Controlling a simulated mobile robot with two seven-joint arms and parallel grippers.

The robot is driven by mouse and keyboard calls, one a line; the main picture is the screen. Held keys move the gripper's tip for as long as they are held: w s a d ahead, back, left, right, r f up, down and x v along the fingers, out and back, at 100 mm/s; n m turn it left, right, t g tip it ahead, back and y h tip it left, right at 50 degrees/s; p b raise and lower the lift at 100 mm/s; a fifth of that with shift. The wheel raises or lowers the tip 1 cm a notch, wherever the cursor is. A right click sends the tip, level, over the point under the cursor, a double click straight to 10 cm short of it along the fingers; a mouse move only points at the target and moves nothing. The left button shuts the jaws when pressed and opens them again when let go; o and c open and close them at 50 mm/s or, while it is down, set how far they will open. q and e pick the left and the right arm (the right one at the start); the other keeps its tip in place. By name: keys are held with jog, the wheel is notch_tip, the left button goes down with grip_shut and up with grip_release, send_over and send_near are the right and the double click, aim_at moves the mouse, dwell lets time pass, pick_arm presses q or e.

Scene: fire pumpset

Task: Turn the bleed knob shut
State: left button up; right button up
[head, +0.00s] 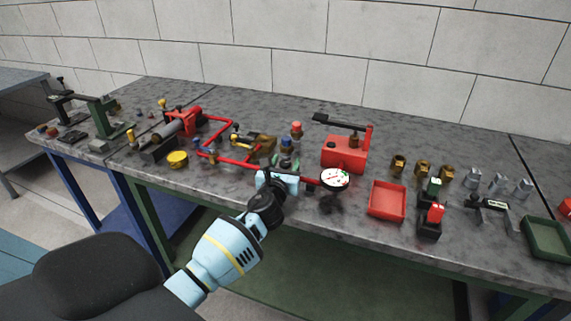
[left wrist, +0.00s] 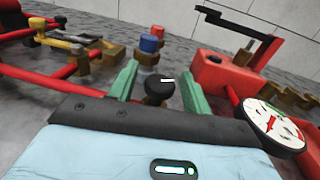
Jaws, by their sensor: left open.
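A black round knob (left wrist: 160,91), which looks like the bleed knob, sits on a brass fitting of the red pipework in the left wrist view. My left gripper (left wrist: 157,72) is open, with one green finger on each side of the knob. I cannot tell whether the fingers touch it. In the head view my left gripper (head: 284,166) is at the front of the pipework, left of the white-faced gauge (head: 335,179). The gauge also shows at the right of the left wrist view (left wrist: 270,123). My right gripper is not in view.
A blue cap (left wrist: 149,44) and a red cap (left wrist: 158,32) stand just behind the knob. A red tank with a black lever (head: 345,153) stands to the right. A red tray (head: 387,214) and several brass fittings are farther right. Red pipes run left.

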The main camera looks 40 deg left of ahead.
pick_arm(q)
jog(key=c, duration=0.9)
